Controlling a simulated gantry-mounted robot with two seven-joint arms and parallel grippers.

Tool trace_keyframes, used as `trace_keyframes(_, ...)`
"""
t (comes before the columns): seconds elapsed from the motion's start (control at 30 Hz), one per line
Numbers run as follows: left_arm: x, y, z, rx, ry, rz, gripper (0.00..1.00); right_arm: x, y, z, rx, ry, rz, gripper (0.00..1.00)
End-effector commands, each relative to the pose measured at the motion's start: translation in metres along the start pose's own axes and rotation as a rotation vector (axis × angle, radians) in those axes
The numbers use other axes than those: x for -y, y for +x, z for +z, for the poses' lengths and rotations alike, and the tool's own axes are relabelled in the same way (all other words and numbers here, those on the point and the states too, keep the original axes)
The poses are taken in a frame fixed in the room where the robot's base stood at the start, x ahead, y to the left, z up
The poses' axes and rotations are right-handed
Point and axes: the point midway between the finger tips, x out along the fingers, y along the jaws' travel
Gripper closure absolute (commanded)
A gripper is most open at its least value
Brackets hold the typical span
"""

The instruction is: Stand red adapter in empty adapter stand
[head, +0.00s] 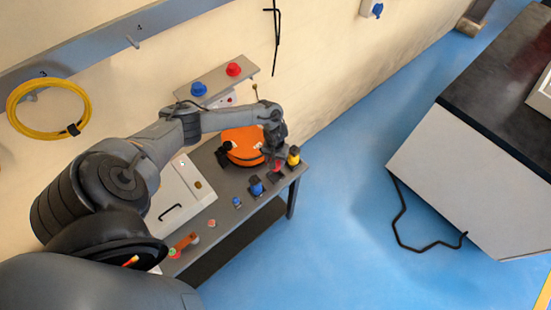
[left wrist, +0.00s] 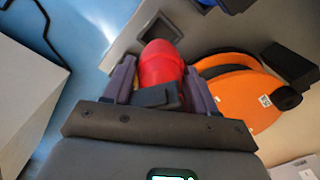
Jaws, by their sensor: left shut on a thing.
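The red adapter (head: 276,167) is held in my left gripper (head: 277,157), low over the front right part of the grey table. In the left wrist view the red adapter (left wrist: 162,64) sits between the two purple fingers of my left gripper (left wrist: 160,88), which are shut on it. A dark adapter stand (head: 275,178) shows just under and in front of the red adapter; part of it is hidden. I cannot tell whether the adapter touches it. My right gripper is not in view.
A blue adapter (head: 256,187) stands left of the red one, and a yellow adapter (head: 293,155) stands close on its right. An orange round device (head: 242,146) lies just behind. A table (head: 225,215) edge runs close in front.

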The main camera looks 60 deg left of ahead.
Motion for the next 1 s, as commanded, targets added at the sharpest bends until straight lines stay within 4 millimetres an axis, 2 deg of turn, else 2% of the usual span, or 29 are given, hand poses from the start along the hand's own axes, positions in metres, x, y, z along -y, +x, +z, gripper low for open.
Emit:
trace_keyframes(0.5,-0.001,0.045,0.000,0.000,-0.001,0.001,0.80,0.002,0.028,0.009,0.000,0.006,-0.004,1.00)
trace_keyframes(0.7,0.000,0.054,0.000,0.000,-0.002,0.001,0.80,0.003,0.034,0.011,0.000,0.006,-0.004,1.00)
trace_keyframes(1.0,0.000,0.058,0.000,0.000,-0.001,0.001,0.80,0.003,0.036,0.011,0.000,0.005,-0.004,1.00)
